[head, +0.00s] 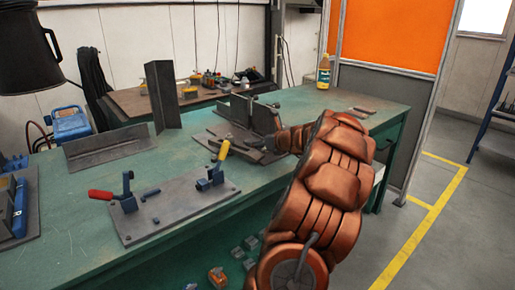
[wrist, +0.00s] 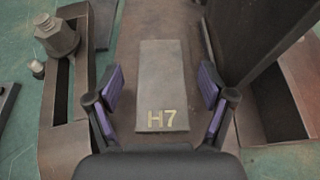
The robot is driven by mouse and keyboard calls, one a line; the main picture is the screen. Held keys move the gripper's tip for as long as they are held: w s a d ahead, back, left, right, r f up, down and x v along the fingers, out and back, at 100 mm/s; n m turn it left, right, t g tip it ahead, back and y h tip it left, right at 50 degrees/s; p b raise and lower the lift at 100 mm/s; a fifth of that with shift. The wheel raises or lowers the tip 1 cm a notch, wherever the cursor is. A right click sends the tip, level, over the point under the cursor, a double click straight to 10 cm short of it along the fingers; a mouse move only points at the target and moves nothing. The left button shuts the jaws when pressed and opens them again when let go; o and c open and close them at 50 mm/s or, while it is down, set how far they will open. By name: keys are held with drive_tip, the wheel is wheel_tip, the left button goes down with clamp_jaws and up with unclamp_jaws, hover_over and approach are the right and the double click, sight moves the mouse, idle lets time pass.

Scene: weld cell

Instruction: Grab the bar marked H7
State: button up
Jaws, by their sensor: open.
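The bar marked H7 (wrist: 162,85) is a flat grey-brown metal piece with pale H7 lettering at its near end, in the middle of the wrist view. It lies flat on a brown metal surface. My gripper (wrist: 161,75) is open, with one purple-padded finger on each side of the bar. Gaps show between the pads and the bar, and it is not held. In the head view my copper-coloured arm reaches to the fixture plates on the green bench (head: 80,205). There I cannot clearly make out the bar or the fingers.
In the wrist view a bolt with a nut (wrist: 57,36) sits on a slotted clamp at left, and a dark upright plate (wrist: 262,45) stands close at right. The bench also bears a toggle-clamp plate (head: 175,208), angle irons (head: 108,147) and a yellow bottle (head: 323,72).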

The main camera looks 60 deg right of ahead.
drive_tip(key=shift+x, duration=1)
drive_tip(key=shift+r, duration=0.1)
drive_tip(key=shift+c, duration=0.4)
clamp_jaws()
